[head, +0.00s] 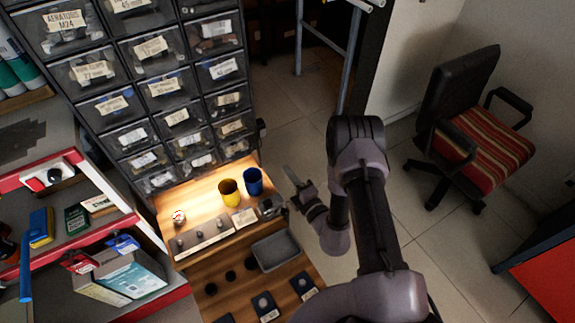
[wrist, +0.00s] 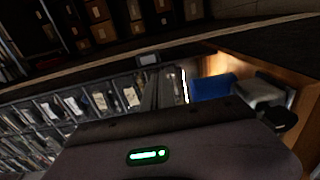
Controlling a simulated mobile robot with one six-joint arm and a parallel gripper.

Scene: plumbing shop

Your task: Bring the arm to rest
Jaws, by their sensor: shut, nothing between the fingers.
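My gripper (head: 290,173) is in the middle of the head view, held up at the right side of the wooden bench (head: 163,205). Its fingers point up and left, and they are together and empty. My arm folds over above it on the right. In the wrist view the closed fingers of my gripper (wrist: 166,88) stick out past the dark housing with the green light. The blue cup (head: 253,182) is left of the gripper and apart from it in the head view. It also shows right of the fingers in the wrist view (wrist: 212,87).
A yellow cup (head: 230,193) stands beside the blue one. A grey tray (head: 276,250) sits on the bench. Labelled drawers (head: 163,88) rise behind. A red-edged shelf (head: 80,238) is at left. An office chair (head: 470,140) stands at right; floor between is open.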

